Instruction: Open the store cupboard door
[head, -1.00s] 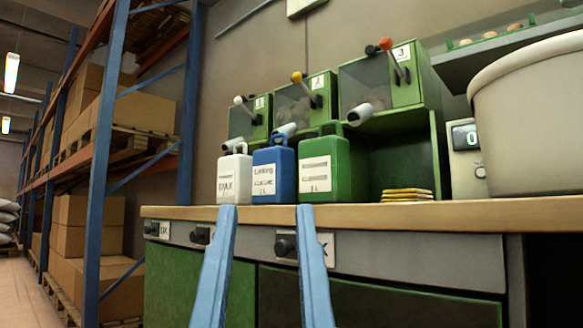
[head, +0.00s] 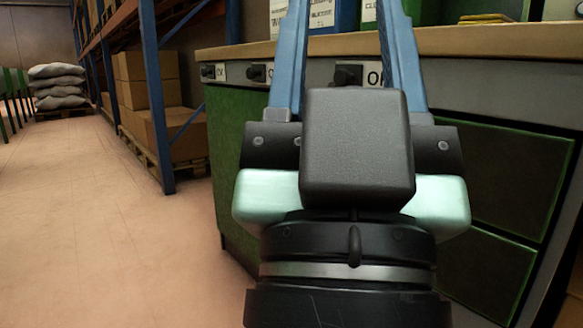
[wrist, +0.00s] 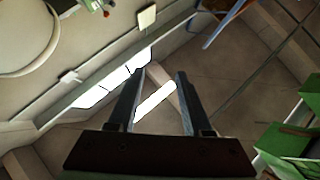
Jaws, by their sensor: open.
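My gripper (head: 343,22) stands in the middle of the head view, its two long blue fingers apart and pointing up in front of the counter edge. Nothing is between the fingers. In the wrist view my gripper (wrist: 160,73) is also open and empty. The workbench has a green end panel (head: 228,135) on the left and dark green front panels (head: 508,180) on the right, all closed. I cannot tell which, if any, is the store cupboard door. My gripper and wrist hide the middle of the bench front.
Black knobs (head: 347,75) with white labels line the rail under the wooden counter edge (head: 470,42). Blue racking (head: 152,95) with cardboard boxes (head: 150,78) stands at the left. Sacks (head: 58,86) lie on a far pallet. The floor (head: 95,215) at left is clear.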

